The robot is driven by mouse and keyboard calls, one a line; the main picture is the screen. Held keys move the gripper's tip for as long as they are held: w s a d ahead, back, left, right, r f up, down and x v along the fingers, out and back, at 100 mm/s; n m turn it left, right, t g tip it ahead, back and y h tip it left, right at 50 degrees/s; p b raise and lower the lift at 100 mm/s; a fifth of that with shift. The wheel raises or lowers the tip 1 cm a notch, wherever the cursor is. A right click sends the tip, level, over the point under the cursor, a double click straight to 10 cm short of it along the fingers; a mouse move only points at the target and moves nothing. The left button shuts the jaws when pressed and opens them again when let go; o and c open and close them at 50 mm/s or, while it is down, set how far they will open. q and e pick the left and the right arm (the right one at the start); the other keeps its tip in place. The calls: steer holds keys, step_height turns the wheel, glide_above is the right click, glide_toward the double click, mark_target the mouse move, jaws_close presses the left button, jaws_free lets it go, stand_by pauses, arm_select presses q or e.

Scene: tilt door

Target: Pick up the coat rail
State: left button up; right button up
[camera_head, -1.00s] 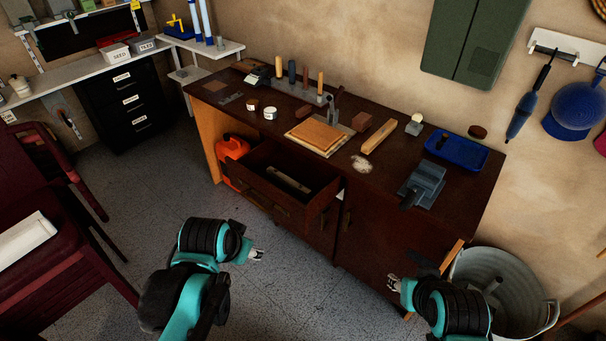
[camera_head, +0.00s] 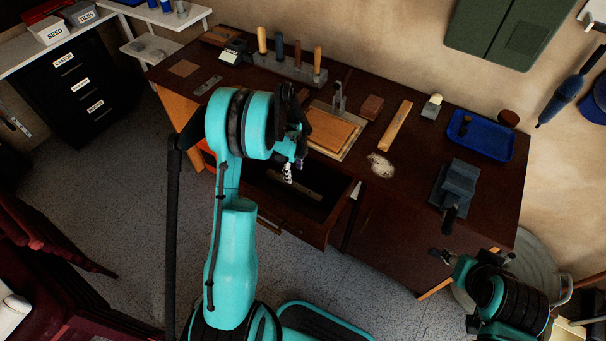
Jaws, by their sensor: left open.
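My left gripper (camera_head: 288,173) is open over the drawer, pointing down near the bar. The gripper and arm hide part of the bar and drawer. I cannot tell whether the fingers touch the bar. A white hook rail (camera_head: 592,14) is partly in view on the wall at the upper right. My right gripper (camera_head: 440,257) is low at the right, in front of the desk, apart from both; its finger opening is unclear.
The dark desk (camera_head: 405,215) carries a wooden board (camera_head: 332,132), a tool block (camera_head: 290,68), a grey vise (camera_head: 457,186) and a blue tray (camera_head: 482,135). A grey bin (camera_head: 535,262) stands at the right.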

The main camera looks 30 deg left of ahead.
mark_target(293, 184)
arm_select(q)
step_height(293, 184, down, 3)
steer(key=shift+d+r+b, duration=0.1)
steer(key=shift+b, duration=0.5)
steer(key=f+b, duration=0.1)
steer(key=f, duration=0.2)
steer(key=f+b, duration=0.1)
steer(key=shift+s+f+b, duration=0.25)
steer(key=shift+b, duration=0.1)
steer(key=shift+f, duration=0.35)
steer(key=shift+r, duration=0.1)
steer(key=shift+c, duration=0.9)
jaws_close()
